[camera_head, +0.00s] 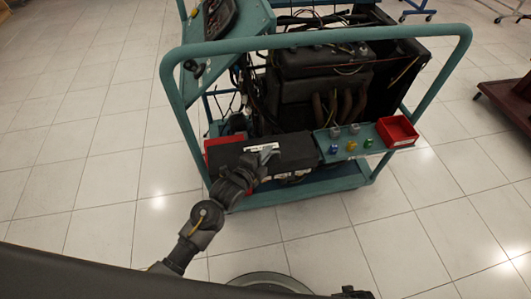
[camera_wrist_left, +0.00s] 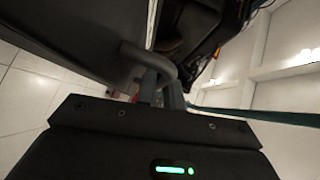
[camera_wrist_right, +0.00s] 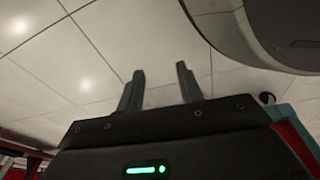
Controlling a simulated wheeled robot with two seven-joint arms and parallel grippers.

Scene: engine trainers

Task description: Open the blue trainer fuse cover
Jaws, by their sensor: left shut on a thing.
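The teal-blue trainer cart (camera_head: 178,100) carries a black engine. A long black box with a dark cover (camera_head: 298,150) sits low on its near side; I take this to be the fuse cover. My left gripper (camera_head: 266,154) reaches its top from the near side. In the left wrist view, a dark cover panel (camera_wrist_left: 85,40) has a curved handle (camera_wrist_left: 150,54), and the left gripper (camera_wrist_left: 161,90) is shut on this handle. The contact is partly dark. My right gripper (camera_wrist_right: 160,82) is open and empty in the right wrist view, above the tiled floor.
A small shelf (camera_head: 345,157) with coloured knobs and a red tray (camera_head: 397,131) stands right of the box. The cart's tubular rail (camera_head: 320,37) arches above. A dark red stand (camera_head: 510,98) is at the far right. Tiled floor in front is clear.

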